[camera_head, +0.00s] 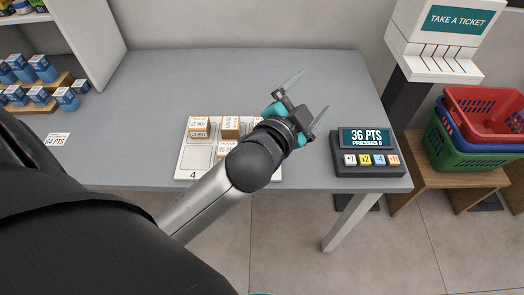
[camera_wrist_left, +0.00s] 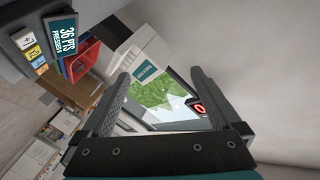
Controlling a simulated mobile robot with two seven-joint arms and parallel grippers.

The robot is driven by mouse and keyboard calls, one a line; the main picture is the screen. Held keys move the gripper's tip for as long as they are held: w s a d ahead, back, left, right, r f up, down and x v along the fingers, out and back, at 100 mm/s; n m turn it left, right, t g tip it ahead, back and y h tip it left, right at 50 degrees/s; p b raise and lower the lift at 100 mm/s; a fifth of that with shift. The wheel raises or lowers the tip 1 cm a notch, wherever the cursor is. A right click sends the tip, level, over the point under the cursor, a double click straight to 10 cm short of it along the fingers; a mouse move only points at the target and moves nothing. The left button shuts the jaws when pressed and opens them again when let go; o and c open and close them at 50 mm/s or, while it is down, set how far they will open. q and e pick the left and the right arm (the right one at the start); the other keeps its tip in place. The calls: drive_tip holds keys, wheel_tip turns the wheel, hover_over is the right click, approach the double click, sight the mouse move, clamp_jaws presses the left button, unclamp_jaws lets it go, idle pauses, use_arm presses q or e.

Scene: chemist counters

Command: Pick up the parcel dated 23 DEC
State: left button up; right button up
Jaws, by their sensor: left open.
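A white tray (camera_head: 196,157) marked 4 lies on the grey counter. Small cardboard parcels with white labels sit in it: one at the left (camera_head: 199,124) seems to read a NOV date, one stands at the back middle (camera_head: 230,124), and one lies partly behind my arm (camera_head: 224,149). I cannot read 23 DEC on any of them. My left arm hides the tray's right part. My left gripper (camera_head: 308,97) is open and empty, above the counter to the right of the tray. In the left wrist view its fingers (camera_wrist_left: 160,76) are apart with nothing between them.
A dark keypad (camera_head: 369,167) with a display reading 36 PTS stands at the counter's right. A white ticket dispenser (camera_head: 440,40) and stacked baskets (camera_head: 480,115) are beyond it. Shelves with blue-and-white boxes (camera_head: 42,68) are at the left. The counter's back middle (camera_head: 200,80) is clear.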

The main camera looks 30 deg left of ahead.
use_arm(q)
drive_tip(key=d+r+m+t+h, duration=0.2)
drive_tip(key=d+r+m+h, duration=0.9)
drive_tip(key=r+m+h, duration=0.3)
drive_tip(key=s+d+f+m+g+h, duration=0.3)
drive_tip(key=s+d+m+g+h, duration=0.3)
drive_tip(key=m+g, duration=1)
drive_tip(key=a+f+m+g+y, duration=0.2)
drive_tip(key=a+f+m+y, duration=0.3)
drive_tip(key=f+m+y, duration=0.5)
drive_tip(key=w+a+f+n+y, duration=0.15)
drive_tip(key=a+y, duration=0.35)
drive_tip(key=a, duration=0.5)
drive_tip(key=a+f+y, duration=0.3)
drive_tip(key=a+y, duration=0.2)
drive_tip(key=a, duration=0.6)
drive_tip(key=shift+g, duration=0.4)
drive_tip(key=f+b, duration=0.1)
drive_tip(key=f, duration=0.8)
drive_tip(key=f+b, duration=0.1)
drive_tip(key=f, duration=0.4)
drive_tip(key=shift+d+f+b, duration=0.3)
drive_tip(key=shift+c, duration=0.2)
